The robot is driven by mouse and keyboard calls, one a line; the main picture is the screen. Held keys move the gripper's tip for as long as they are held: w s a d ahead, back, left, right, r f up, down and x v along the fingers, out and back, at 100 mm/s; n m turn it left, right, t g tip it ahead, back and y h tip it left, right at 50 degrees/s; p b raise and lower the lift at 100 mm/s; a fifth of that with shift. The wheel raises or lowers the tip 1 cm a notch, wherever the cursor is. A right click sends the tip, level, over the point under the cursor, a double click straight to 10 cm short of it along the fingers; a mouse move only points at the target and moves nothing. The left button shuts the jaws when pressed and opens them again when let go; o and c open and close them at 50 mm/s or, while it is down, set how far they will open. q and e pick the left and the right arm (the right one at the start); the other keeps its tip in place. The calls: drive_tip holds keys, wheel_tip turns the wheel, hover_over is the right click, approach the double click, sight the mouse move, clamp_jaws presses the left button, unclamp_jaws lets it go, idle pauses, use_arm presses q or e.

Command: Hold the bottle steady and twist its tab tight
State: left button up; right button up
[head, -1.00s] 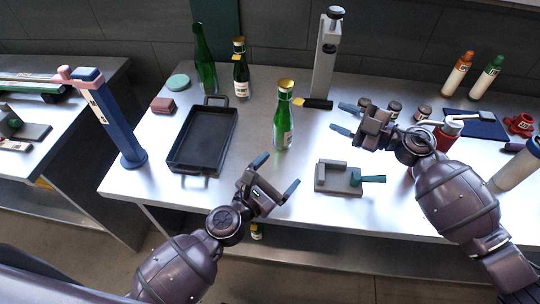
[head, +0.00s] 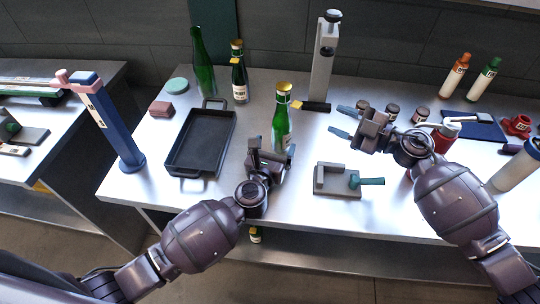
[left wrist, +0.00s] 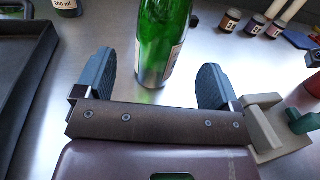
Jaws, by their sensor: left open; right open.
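A green bottle (head: 281,125) with a gold foil cap (head: 284,86) and a small yellow tab (head: 297,104) at its neck stands upright on the metal table. My left gripper (head: 272,150) is open, low in front of the bottle. In the left wrist view the bottle (left wrist: 163,40) stands between and just beyond the two open fingertips (left wrist: 155,75), apart from both fingers. Its cap is out of that view. My right gripper (head: 345,121) is open and empty to the right of the bottle, its fingers pointing left.
A black tray (head: 203,143) lies left of the bottle. A grey fixture with a green handle (head: 340,180) sits to the right, near the front. A tall grey press (head: 325,60) stands behind.

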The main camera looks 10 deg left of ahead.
sight(279, 137)
use_arm(q)
drive_tip(key=shift+w+d, duration=0.2)
drive_tip(key=shift+w, duration=0.85)
drive_tip(key=shift+w+d, duration=0.2)
drive_tip(key=shift+w, duration=0.85)
drive_tip(key=shift+w+d, duration=0.2)
drive_tip(key=shift+w, duration=0.85)
drive_tip(key=shift+c, duration=0.3)
drive_tip(key=c, duration=1.2)
